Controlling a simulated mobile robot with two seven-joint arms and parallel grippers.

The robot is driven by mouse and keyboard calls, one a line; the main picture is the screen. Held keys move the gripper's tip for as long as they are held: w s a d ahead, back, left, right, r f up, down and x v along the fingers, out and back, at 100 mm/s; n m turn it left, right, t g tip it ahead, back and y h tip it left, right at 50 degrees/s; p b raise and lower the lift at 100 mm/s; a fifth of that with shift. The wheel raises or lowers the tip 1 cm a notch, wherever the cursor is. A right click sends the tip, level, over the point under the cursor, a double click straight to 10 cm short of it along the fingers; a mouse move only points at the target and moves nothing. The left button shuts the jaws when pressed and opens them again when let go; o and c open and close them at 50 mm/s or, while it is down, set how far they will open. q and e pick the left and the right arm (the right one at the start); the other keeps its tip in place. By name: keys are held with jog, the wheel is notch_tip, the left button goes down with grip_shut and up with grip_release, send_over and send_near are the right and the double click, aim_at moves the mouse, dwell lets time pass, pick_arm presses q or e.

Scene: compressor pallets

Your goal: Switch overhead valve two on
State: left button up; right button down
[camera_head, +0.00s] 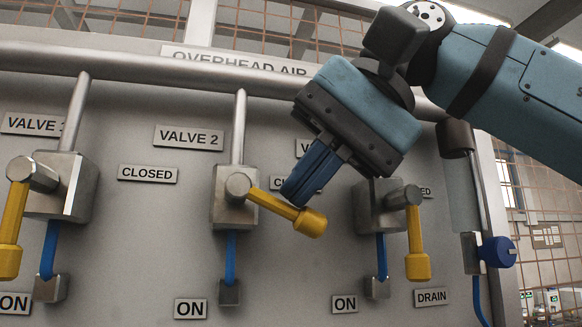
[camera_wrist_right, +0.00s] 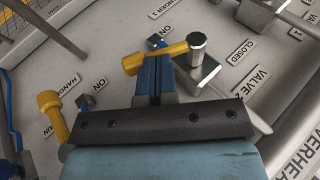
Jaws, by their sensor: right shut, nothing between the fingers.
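Valve 2's grey body (camera_head: 233,208) is on the panel below its VALVE 2 label (camera_head: 188,137). Its yellow lever (camera_head: 275,204) points right and slightly down from the pivot, between the CLOSED plate (camera_head: 148,173) height and the ON plate (camera_head: 190,308). My right gripper (camera_head: 296,192) is shut and empty, its blue fingers just above the lever's outer part. In the right wrist view the lever (camera_wrist_right: 172,53) crosses at the tips of the shut fingers (camera_wrist_right: 155,75); I cannot tell whether they touch. My left gripper is not in view.
Valve 1's yellow lever (camera_head: 11,225) and the right valve's lever (camera_head: 416,240) hang down on either side. A grey pipe (camera_head: 150,70) runs above. A blue knob (camera_head: 497,252) is at right. The panel below valve 2's lever is clear.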

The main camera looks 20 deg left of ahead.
jog(key=shift+w+d+f, duration=0.1)
jog(key=shift+w+f, duration=0.1)
jog(key=shift+f, duration=0.3)
jog(key=shift+f+b, duration=0.25)
jog(key=shift+b, duration=0.25)
jog(key=shift+s+f+g+y, duration=0.15)
jog(key=shift+f+g+y, duration=0.15)
jog(key=shift+y, duration=0.2)
jog(key=shift+f+b, duration=0.1)
jog(key=shift+b, duration=0.3)
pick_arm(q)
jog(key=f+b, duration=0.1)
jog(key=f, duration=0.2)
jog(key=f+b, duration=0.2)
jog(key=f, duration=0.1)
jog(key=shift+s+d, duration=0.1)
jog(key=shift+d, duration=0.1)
pick_arm(e)
jog(key=shift+m+g+y, duration=0.3)
jog(key=shift+g+y, duration=0.2)
jog(key=shift+y, duration=0.3)
jog(key=f, duration=0.1)
jog(key=a+f, duration=0.1)
jog(key=s+a+f, duration=0.1)
jog(key=shift+f, duration=0.2)
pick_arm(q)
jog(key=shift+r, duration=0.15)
